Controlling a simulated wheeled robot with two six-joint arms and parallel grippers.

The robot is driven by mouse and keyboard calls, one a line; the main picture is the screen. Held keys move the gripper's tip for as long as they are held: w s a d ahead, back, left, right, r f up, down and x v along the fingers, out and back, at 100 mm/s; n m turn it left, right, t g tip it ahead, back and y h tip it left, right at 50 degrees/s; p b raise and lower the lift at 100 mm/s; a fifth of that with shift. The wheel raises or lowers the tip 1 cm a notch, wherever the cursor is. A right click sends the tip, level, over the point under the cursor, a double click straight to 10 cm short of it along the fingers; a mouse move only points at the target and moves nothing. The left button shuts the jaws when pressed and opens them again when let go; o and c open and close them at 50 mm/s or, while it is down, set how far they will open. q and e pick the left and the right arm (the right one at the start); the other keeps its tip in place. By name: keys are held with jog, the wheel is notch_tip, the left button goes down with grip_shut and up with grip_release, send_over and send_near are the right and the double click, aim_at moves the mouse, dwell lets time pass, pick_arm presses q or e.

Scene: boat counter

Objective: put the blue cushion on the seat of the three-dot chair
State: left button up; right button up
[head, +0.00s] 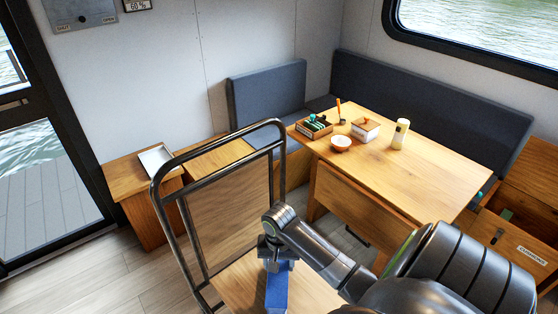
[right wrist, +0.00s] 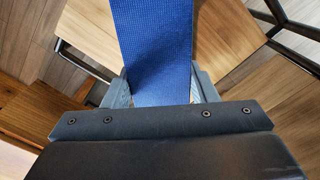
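A chair with a dark metal tube frame and wooden back panel (head: 228,205) stands at the lower centre of the head view. No dots show on the part I see. Its wooden seat (head: 232,285) is partly cut off by the frame's bottom edge. My right gripper (head: 276,258) is shut on the blue cushion (head: 277,292), which hangs edge-on below it over the seat. In the right wrist view the blue cushion (right wrist: 155,45) stands between the fingers, with wood on both sides. I cannot tell whether it touches the seat. My left gripper is out of view.
A wooden table (head: 430,165) behind the chair carries a box of small items, a bowl (head: 341,143), a small box (head: 366,129) and a bottle (head: 400,133). An open wooden bin labelled CUSHIONS (head: 531,254) is at the right. A tray (head: 157,157) lies on a low ledge at left.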

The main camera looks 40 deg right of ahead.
jog(key=o, duration=0.4)
jog(key=shift+o, duration=0.2)
jog(key=shift+r, duration=0.1)
notch_tip(320, 180, up, 8)
jog(key=shift+r, duration=0.1)
jog(key=shift+r+p, duration=1.5)
jog(key=shift+r, duration=0.5)
jog(key=shift+f, duration=0.1)
